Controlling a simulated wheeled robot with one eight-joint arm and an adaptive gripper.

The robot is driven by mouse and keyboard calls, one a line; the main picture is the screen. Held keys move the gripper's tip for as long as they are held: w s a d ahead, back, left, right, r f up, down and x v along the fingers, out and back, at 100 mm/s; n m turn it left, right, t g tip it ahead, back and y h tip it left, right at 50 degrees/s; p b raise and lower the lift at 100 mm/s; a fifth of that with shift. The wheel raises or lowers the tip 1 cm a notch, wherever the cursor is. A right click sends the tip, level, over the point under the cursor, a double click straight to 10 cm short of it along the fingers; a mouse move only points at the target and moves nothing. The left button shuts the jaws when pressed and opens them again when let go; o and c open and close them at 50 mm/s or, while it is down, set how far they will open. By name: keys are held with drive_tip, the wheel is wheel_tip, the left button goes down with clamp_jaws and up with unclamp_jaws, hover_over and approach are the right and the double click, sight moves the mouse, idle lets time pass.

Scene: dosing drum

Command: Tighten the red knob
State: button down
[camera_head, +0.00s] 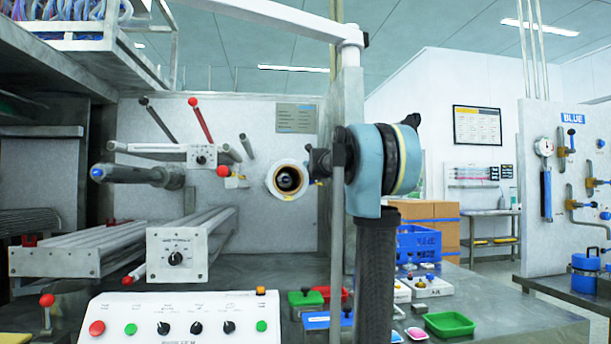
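Several red knobs show. A round red knob (223,171) sits on a small brass and white fitting (237,182) on the grey machine panel, left of a white-ringed dark round opening (288,180). A red ball (193,102) tips a red lever above it. Another red ball (47,300) stands on a short post at the lower left. The picture does not show which knob is the task's, nor how tight any is. My gripper appears to be the dark part (319,162) beside my blue-and-black arm joint, right of the opening and apart from the red knobs. Its fingers cannot be made out.
A white control box (180,306) with buttons and dials fills the lower front. Green trays (449,324) and a blue crate (418,244) stand on the right. A thin upright post (337,240) stands near my arm.

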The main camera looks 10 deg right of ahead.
idle(0.3)
drive_tip(key=c, duration=1.4)
unclamp_jaws()
drive_tip(key=s, duration=1.2)
drive_tip(key=shift+d, duration=0.2)
drive_tip(key=shift+w, duration=0.1)
